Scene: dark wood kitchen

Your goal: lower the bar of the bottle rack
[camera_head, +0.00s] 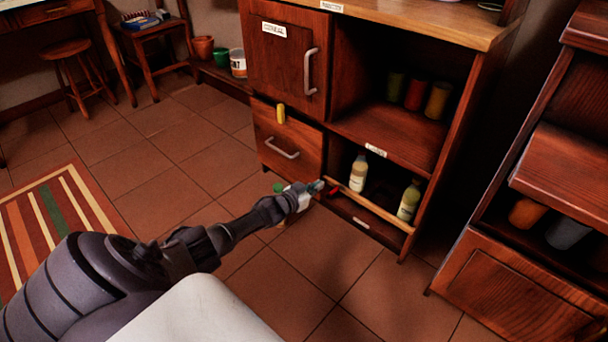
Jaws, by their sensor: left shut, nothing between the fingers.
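The bottle rack (359,222) is the low open compartment at the bottom right of the wooden cabinet. Its light wooden bar (380,212) runs across the front, above the bottom board and roughly along it. Two pale bottles stand behind the bar, one at the left (358,174) and one at the right (408,201). My left gripper (324,187) is shut and empty at the bar's left end. Whether it touches the bar I cannot tell. A small red part shows beside its tips. My right gripper is not in view.
A drawer (288,141) with a metal handle is left of the rack. A green-topped object (279,187) is partly hidden behind my left gripper. Another cabinet (525,255) stands at the right. The tiled floor (345,285) in front is clear.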

